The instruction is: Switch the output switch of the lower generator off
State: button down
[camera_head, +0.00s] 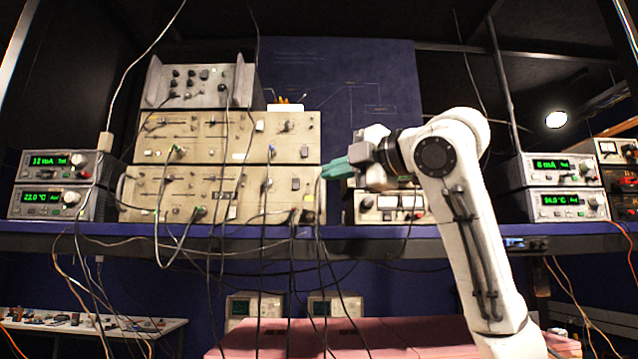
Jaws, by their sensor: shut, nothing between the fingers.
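Two beige generators are stacked on the blue shelf, left of centre. The lower generator (150,200) has sliders, knobs and plugged-in cables on its front. The upper generator (190,150) sits directly on it. Small controls show near the lower generator's right end, but I cannot tell which is the output switch or its position. My gripper (325,171) has teal fingers, shut and empty, pointing left. In the picture its tips are at the right edge of the generators, near the seam between them. I cannot tell whether they touch.
A grey rack unit (200,85) tops the stack. Green-display meters stand at left (55,165) and right (550,170). A panel-meter box (390,202) is partly behind my arm. Many loose cables hang before the generators and shelf edge (400,245). A pink block (400,335) lies below.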

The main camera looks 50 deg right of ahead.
jog(key=shift+s+a, duration=0.2)
jog(key=shift+s, duration=0.9)
